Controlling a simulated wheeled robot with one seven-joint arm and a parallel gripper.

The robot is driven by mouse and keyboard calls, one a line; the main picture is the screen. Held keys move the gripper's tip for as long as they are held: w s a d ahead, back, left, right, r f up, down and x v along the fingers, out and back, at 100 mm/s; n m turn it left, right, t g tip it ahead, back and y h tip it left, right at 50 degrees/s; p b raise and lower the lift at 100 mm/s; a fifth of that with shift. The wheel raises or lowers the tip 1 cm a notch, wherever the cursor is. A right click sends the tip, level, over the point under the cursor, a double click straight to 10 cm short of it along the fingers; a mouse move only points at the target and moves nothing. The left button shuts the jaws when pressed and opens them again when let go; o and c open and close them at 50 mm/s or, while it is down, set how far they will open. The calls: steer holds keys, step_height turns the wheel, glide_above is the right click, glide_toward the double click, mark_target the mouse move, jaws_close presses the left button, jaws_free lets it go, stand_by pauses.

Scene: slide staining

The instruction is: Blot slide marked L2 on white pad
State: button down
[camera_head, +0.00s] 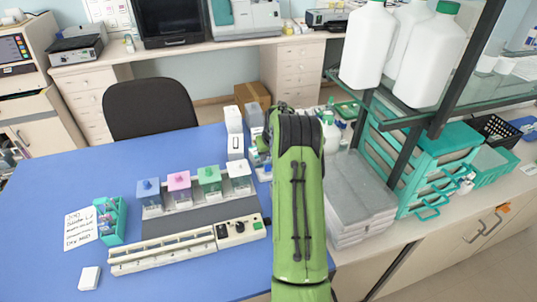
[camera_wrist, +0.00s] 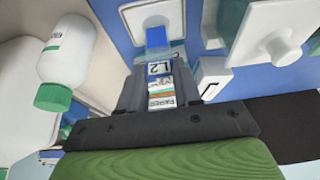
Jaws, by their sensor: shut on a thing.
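In the wrist view my gripper (camera_wrist: 161,88) is shut on a slide marked L2 (camera_wrist: 158,68). The label is between the dark fingers, and a blue part of the slide extends beyond them. In the head view my green arm hides the gripper and slide. A small white block (camera_head: 89,278), which may be the white pad, lies at the table's front left, well left of my arm.
On the blue table (camera_head: 65,180) are a teal rack (camera_head: 111,221), a handwritten note (camera_head: 80,228), lidded staining jars (camera_head: 180,190) and a long cream device (camera_head: 165,250). Grey stacked trays (camera_head: 360,195) and a shelf with white bottles (camera_head: 367,45) stand right of my arm.

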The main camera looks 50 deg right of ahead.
stand_by(0.4)
steer(key=shift+r+p, duration=1.8)
steer(key=shift+r, duration=1.2)
